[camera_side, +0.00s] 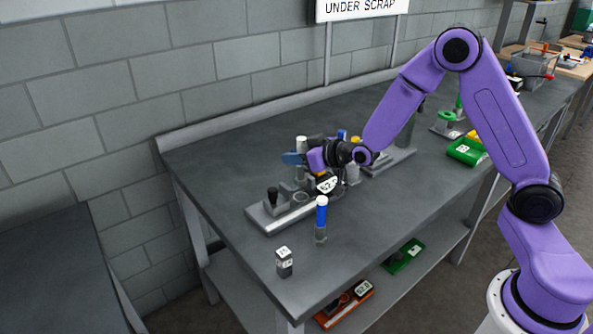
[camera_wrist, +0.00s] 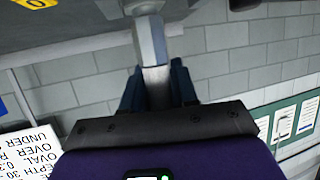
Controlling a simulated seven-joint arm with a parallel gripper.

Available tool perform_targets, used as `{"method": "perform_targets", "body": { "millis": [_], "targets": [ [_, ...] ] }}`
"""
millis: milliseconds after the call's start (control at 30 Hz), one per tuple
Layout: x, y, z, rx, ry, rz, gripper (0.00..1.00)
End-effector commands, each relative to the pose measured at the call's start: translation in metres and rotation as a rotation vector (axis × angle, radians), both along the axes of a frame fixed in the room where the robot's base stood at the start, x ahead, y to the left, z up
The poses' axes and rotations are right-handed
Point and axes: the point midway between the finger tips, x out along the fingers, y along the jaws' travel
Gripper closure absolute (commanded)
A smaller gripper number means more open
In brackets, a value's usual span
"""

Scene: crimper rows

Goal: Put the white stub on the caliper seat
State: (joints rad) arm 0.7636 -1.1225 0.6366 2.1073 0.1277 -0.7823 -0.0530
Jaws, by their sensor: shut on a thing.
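My gripper (camera_side: 297,158) reaches left over the bench with its blue fingers level. It is shut on a pale upright piece, whose white top (camera_side: 301,143) shows just above the fingers; I take it for the white stub. In the wrist view the pale faceted stub (camera_wrist: 150,42) stands between the dark blue fingers (camera_wrist: 157,88). Below the gripper is a grey metal fixture (camera_side: 268,222) with a black knob (camera_side: 272,195) and round seats (camera_side: 301,198). I cannot tell which part is the caliper seat. My gripper hides part of the fixture.
A blue-and-white cylinder (camera_side: 321,214) stands in front of the fixture. A small grey block with a white marked top (camera_side: 284,262) sits near the front edge. A second grey fixture (camera_side: 393,160) and a green box (camera_side: 466,151) lie to the right. The bench's left end is clear.

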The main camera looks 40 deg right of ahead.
Motion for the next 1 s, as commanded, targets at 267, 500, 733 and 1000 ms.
{"method": "perform_targets", "body": {
  "millis": [267, 500, 733, 1000],
  "targets": [
    [0.000, 0.000, -0.033, -0.001, 0.000, 0.000, 1.00],
    [0.000, 0.000, -0.040, 0.001, -0.003, 0.000, 1.00],
    [0.000, 0.000, -0.042, 0.000, -0.001, 0.000, 1.00],
    [0.000, 0.000, -0.044, 0.000, 0.000, 0.000, 0.46]
  ]
}}
